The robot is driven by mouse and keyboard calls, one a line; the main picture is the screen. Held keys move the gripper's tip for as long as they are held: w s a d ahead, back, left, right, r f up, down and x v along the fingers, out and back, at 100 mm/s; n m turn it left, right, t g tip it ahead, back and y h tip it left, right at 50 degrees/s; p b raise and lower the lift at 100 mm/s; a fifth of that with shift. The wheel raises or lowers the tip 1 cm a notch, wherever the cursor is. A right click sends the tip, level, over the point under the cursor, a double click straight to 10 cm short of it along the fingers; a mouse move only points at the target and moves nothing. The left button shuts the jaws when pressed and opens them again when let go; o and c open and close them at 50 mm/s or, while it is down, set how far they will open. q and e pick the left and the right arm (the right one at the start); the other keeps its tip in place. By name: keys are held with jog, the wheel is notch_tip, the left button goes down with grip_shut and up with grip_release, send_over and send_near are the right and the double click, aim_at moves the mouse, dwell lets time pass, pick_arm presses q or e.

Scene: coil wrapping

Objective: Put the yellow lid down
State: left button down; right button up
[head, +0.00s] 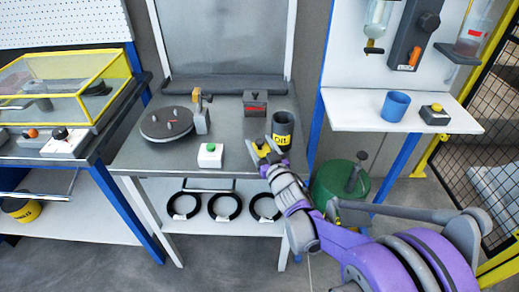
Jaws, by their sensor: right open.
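The yellow lid (128,62) is a yellow-framed clear cover on the left bench. Its lower edge appears to lie at the bench top, over dark round parts seen through its panels. My right gripper (265,147) is open and empty over the front right of the middle bench, just left of a dark cup with a yellow label (283,129). It is well to the right of the lid and apart from it. My left gripper is out of view.
The middle bench (235,112) holds a dark round turntable (167,122), a green-button box (210,155) and a dark box with red (255,102). A white control box (66,142) stands before the lid. A blue cup (395,106) stands on the right shelf.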

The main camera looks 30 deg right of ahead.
aim_at(260, 141)
jog(key=shift+w+d, duration=0.1)
jog(key=shift+w, duration=0.3)
grip_shut()
notch_tip(260, 141, up, 18)
jog(key=p, duration=0.4)
dwell(0.4)
